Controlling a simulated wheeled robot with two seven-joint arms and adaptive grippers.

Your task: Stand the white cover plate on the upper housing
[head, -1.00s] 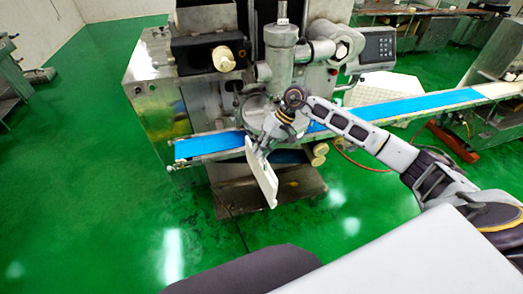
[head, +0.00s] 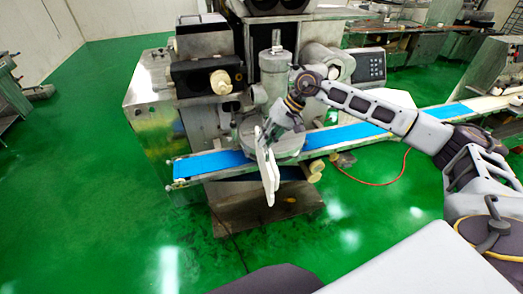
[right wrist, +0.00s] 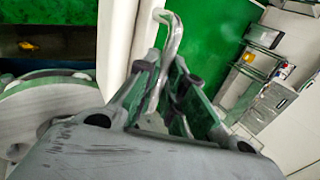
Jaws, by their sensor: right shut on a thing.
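The white cover plate (head: 267,172) hangs from my right gripper (head: 270,133), in front of the machine's round metal base and the conveyor. It is seen nearly edge-on and almost upright, tilted slightly. In the right wrist view, the right gripper (right wrist: 165,92) is shut on the plate's bent metal handle (right wrist: 172,42). The plate (right wrist: 117,45) is a pale upright band just left of the fingers there. The machine's upper housing (head: 208,50) seems to be the metal body with the black front, left of and above the plate; the plate is apart from it. My left gripper is not in view.
The blue conveyor belt (head: 215,166) crosses in front of the machine, just behind the plate. A vertical metal cylinder (head: 276,72) and a control panel (head: 369,66) stand right of the housing. The green floor (head: 110,225) at left is clear.

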